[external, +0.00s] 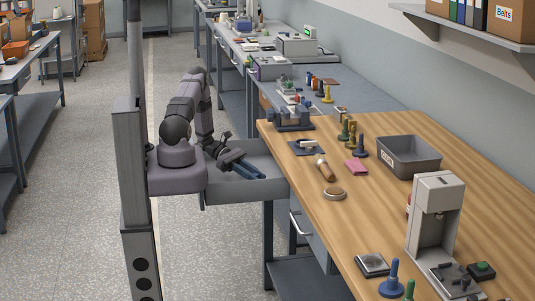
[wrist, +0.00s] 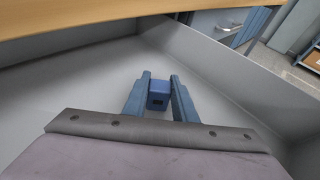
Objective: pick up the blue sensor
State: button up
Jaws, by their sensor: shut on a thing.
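The blue sensor (wrist: 158,95) is a small blue block with a dark square on its near face, seen in the middle of the wrist view. My gripper (wrist: 160,78) has its two blue fingers on either side of it, shut on it. In the external view my gripper (external: 262,176) reaches down into an open grey drawer (external: 228,197) under the wooden bench. There the sensor cannot be told apart from the blue fingers. Whether the sensor touches the drawer floor (wrist: 75,90) is unclear.
The rest of the visible drawer floor looks empty. On the bench stand a grey bin (external: 410,160), a grey machine (external: 437,215) and several small tools.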

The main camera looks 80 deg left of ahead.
aim_at(255, 174)
jog(key=shift+r, duration=0.2)
jog(key=shift+r+b, duration=0.35)
jog(key=shift+r, duration=4.45)
